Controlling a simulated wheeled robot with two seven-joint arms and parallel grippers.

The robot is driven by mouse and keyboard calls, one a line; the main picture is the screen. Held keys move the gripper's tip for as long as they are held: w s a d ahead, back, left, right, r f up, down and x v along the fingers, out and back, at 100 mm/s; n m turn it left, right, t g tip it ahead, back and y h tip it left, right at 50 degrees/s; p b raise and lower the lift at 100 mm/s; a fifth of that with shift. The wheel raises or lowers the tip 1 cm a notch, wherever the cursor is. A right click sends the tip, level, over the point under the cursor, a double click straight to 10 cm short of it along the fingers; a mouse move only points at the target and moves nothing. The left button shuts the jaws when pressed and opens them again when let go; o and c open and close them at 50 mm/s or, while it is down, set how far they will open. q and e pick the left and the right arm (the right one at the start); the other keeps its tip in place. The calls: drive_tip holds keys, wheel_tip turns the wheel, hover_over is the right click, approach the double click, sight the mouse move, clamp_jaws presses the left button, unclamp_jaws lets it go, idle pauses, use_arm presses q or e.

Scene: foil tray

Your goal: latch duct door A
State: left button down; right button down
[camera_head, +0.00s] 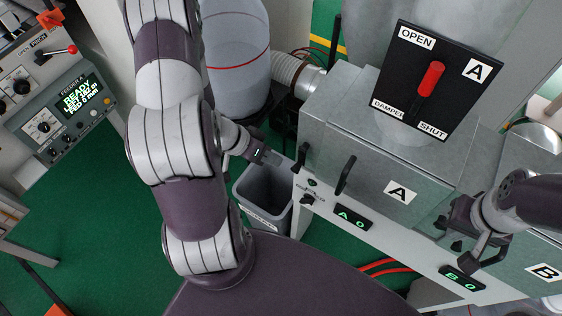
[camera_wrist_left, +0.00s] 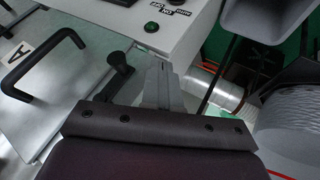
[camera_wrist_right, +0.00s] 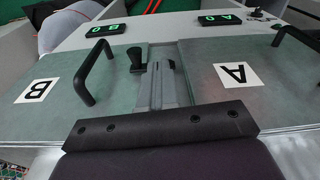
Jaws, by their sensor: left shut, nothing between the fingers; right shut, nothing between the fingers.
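Duct door A is a grey metal panel marked A (camera_head: 400,193), with a black bar handle (camera_head: 345,175). It looks flat against the duct front in the head view. A black latch lever (camera_head: 303,157) sits at its left edge; it also shows in the left wrist view (camera_wrist_left: 118,70). Whether the latch holds the door I cannot tell. My left gripper (camera_head: 272,158) is shut and empty, just left of that latch and apart from it. My right gripper (camera_wrist_right: 162,72) is shut and empty, over the gap between doors A and B, beside door B's black latch (camera_wrist_right: 137,58).
Door B (camera_wrist_right: 58,118) has its own bar handle (camera_wrist_right: 93,72). Above door A is a black damper board (camera_head: 395,75) with a red lever (camera_head: 430,80). A grey bin (camera_head: 262,190) stands below my left gripper. Green displays (camera_head: 352,218) line the front ledge.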

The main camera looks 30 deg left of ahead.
sight(301, 158)
use_arm(q)
drive_tip(key=d, duration=0.2)
drive_tip(key=d+r, duration=0.1)
drive_tip(key=shift+s, duration=0.25)
drive_tip(key=shift+w, duration=0.1)
drive_tip(key=shift+h+p, duration=0.3)
drive_tip(key=shift+p, duration=0.2)
